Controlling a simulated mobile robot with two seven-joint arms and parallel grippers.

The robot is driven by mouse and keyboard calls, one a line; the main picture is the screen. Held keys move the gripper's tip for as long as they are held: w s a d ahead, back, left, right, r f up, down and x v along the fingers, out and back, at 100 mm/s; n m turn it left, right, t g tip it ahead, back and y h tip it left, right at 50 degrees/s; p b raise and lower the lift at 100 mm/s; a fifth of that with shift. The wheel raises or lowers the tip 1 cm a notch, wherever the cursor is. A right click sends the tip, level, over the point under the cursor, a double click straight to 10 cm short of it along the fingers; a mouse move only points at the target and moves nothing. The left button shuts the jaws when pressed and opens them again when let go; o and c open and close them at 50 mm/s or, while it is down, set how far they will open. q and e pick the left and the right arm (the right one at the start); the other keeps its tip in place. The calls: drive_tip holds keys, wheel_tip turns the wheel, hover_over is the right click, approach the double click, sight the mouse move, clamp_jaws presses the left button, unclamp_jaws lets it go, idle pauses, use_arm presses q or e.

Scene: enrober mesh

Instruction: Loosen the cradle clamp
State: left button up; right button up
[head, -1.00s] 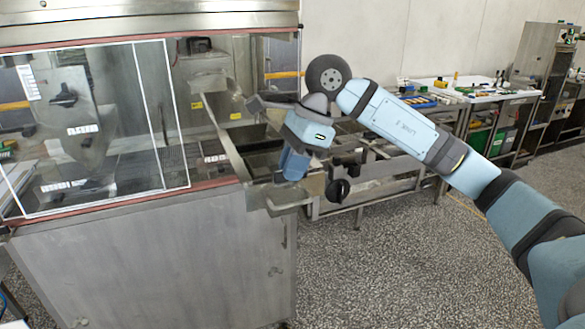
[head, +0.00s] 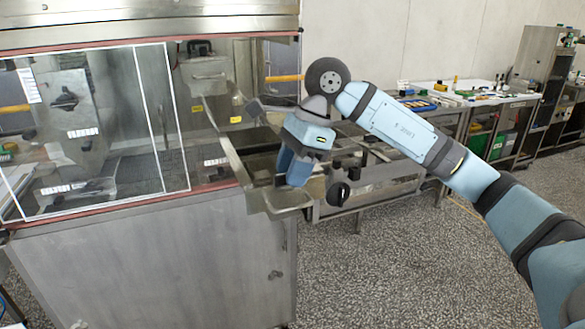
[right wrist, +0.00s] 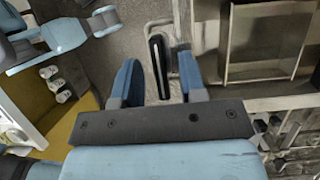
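My right gripper (head: 291,170) points down beside the front end of the steel machine, over its outfeed frame. In the right wrist view my right gripper (right wrist: 160,82) has its two blue fingers apart. A black lever handle with a pale stripe (right wrist: 160,66) stands between and just beyond the fingers, closer to the right one. It looks like the clamp's lever; I cannot tell whether a finger touches it. In the head view the gripper mostly hides this spot; only a small dark piece (head: 279,181) shows beside the fingertips.
A round black knob (head: 338,194) sits on the frame close to the right of my gripper. The glazed machine housing (head: 95,130) stands to the left. A bench (head: 470,98) with tools is behind. The speckled floor (head: 400,270) in front is clear.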

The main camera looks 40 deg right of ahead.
drive_tip(key=v, duration=1.3)
drive_tip(key=shift+r+p, duration=0.4)
drive_tip(key=shift+p, duration=0.05)
drive_tip(key=shift+d, duration=0.15)
